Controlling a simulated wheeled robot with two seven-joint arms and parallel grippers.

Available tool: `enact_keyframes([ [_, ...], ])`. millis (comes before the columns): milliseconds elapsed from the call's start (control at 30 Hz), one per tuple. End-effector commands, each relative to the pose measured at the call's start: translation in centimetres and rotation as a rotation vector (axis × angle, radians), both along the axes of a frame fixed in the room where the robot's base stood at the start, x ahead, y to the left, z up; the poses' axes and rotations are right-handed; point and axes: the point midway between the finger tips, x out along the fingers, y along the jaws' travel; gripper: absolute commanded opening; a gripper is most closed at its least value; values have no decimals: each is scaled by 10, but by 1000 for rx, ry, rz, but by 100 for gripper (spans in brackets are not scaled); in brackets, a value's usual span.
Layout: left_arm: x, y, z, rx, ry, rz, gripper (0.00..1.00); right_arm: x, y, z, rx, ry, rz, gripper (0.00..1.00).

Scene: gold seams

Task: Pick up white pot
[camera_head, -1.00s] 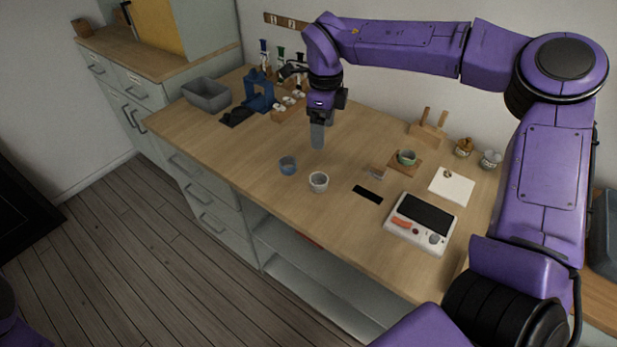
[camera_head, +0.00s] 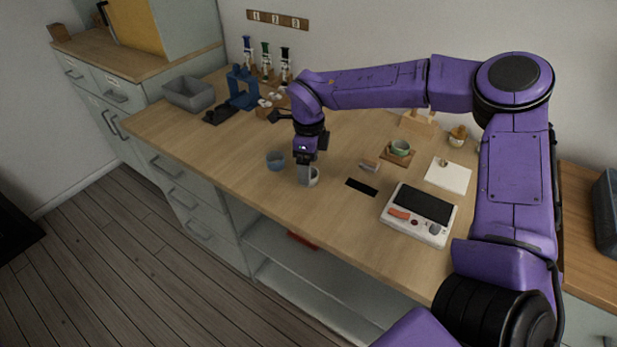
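The white pot (camera_head: 314,178) is a small pale cup standing on the wooden worktop near its front edge, in the head view. My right gripper (camera_head: 305,183) points down at it, and its grey fingers cover the pot's left part. Whether the fingers touch the pot, or straddle it, cannot be told from this angle. The finger gap is not visible, so I cannot tell if they are open or shut. My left gripper is not in view.
A blue cup (camera_head: 275,161) stands close to the left of the pot. A black strip (camera_head: 362,187) and a white device with a dark screen (camera_head: 420,213) lie to the right. The worktop (camera_head: 200,145) is clear to the left.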

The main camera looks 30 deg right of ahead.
Motion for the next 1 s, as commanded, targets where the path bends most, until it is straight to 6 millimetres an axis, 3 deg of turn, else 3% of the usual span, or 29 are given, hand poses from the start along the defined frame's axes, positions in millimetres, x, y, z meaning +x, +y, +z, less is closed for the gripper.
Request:
enact_keyframes([
  [133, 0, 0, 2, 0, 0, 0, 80, 0, 0, -21, 0, 1, 0, 81],
  [367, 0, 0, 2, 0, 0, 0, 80, 0, 0, -24, 0, 0, 0, 81],
  [400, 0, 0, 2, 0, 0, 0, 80, 0, 0, -24, 0, 0, 0, 74],
  [567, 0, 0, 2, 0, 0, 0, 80, 0, 0, -24, 0, 0, 0, 23],
  [867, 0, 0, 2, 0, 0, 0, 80, 0, 0, -23, -1, -1, 0, 22],
  [1000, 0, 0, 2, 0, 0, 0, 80, 1, 0, -12, -1, -2, -1, 22],
])
